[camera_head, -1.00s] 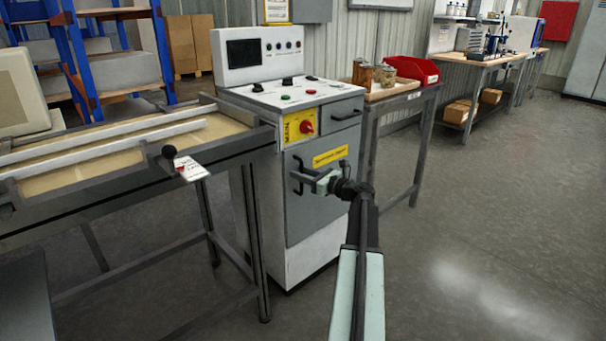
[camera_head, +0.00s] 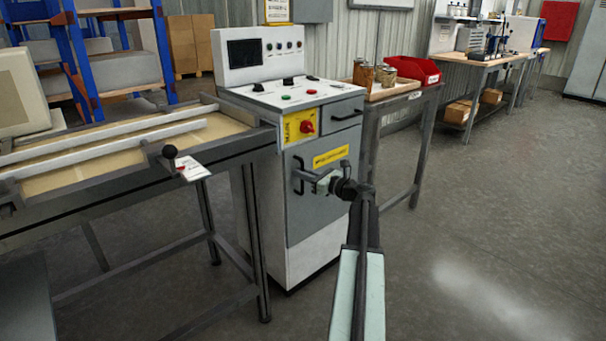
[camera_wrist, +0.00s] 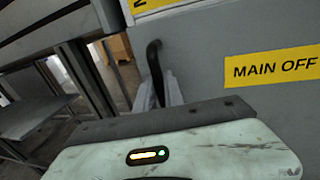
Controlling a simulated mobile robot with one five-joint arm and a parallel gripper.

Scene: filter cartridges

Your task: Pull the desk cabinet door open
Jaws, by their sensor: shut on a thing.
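The desk cabinet (camera_head: 265,255) is a white and grey control console in the middle of the head view. Its grey door (camera_head: 325,215) looks closed, and any small gap at its edge cannot be made out. The dark vertical handle (camera_head: 299,174) is at the door's left side. My gripper (camera_head: 304,176) is at the handle and shut on it. In the wrist view the upper part of the handle (camera_wrist: 155,72) rises beyond the gripper body, which hides the rest. A yellow label (camera_wrist: 275,67) on the door reads "MAIN OFF".
A conveyor table (camera_head: 120,165) stands directly left of the cabinet. A small table with a red bin (camera_head: 412,68) stands to its right. The grey floor (camera_head: 470,230) at front right is clear.

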